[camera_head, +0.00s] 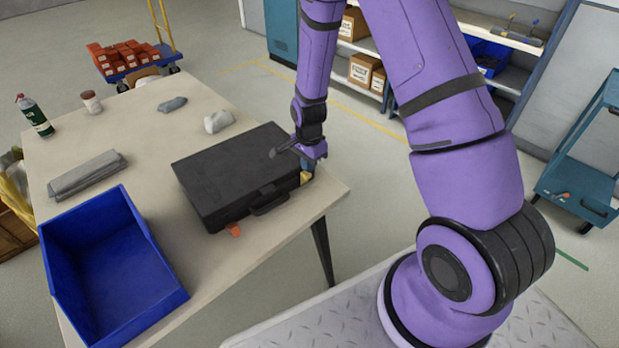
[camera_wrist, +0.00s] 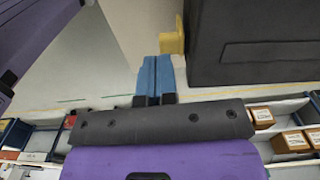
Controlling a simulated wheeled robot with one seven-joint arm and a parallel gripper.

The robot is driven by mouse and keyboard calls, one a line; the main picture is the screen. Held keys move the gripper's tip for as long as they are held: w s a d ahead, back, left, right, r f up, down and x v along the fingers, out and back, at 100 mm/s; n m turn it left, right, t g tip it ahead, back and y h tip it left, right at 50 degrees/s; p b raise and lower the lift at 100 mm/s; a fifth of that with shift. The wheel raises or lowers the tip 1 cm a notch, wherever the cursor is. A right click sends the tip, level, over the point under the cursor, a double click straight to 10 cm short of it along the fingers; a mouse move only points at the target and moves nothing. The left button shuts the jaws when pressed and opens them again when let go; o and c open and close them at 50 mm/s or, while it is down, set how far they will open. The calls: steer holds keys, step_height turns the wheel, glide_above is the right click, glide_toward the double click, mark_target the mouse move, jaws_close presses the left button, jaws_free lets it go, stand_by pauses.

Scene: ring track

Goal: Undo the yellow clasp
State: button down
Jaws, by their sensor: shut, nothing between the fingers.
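A closed black case (camera_head: 225,165) lies on the table, and its dark side also fills the right of the wrist view (camera_wrist: 250,40). The yellow clasp (camera_head: 306,177) is on the case's front side at the right end. In the wrist view the yellow clasp (camera_wrist: 172,38) juts out from the case's side. My gripper (camera_wrist: 158,62) has its blue fingers pressed together and empty. The fingertips are right at the clasp's edge; I cannot tell whether they touch it. In the head view my gripper (camera_head: 307,164) is over the case's right corner, partly hiding the clasp area.
An orange clasp (camera_head: 233,229) and a handle (camera_head: 270,201) are on the case's same front side. A blue bin (camera_head: 165,255) stands at the table's near left.

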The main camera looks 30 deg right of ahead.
steer(key=shift+s+f, duration=0.2)
steer(key=shift+f, duration=0.55)
steer(key=shift+s+f, duration=0.15)
steer(key=shift+f, duration=0.8)
steer(key=shift+s+d+f, duration=0.1)
steer(key=shift+s+f, duration=0.15)
steer(key=shift+f, duration=0.3)
steer(key=shift+s+d+f, duration=0.1)
steer(key=shift+s+f, duration=0.15)
steer(key=shift+f, duration=0.3)
stand_by(1.0)
steer(key=shift+s+r, duration=0.1)
steer(key=shift+s+d+r, duration=0.15)
steer(key=shift+s+r, duration=0.75)
steer(key=shift+r, duration=3)
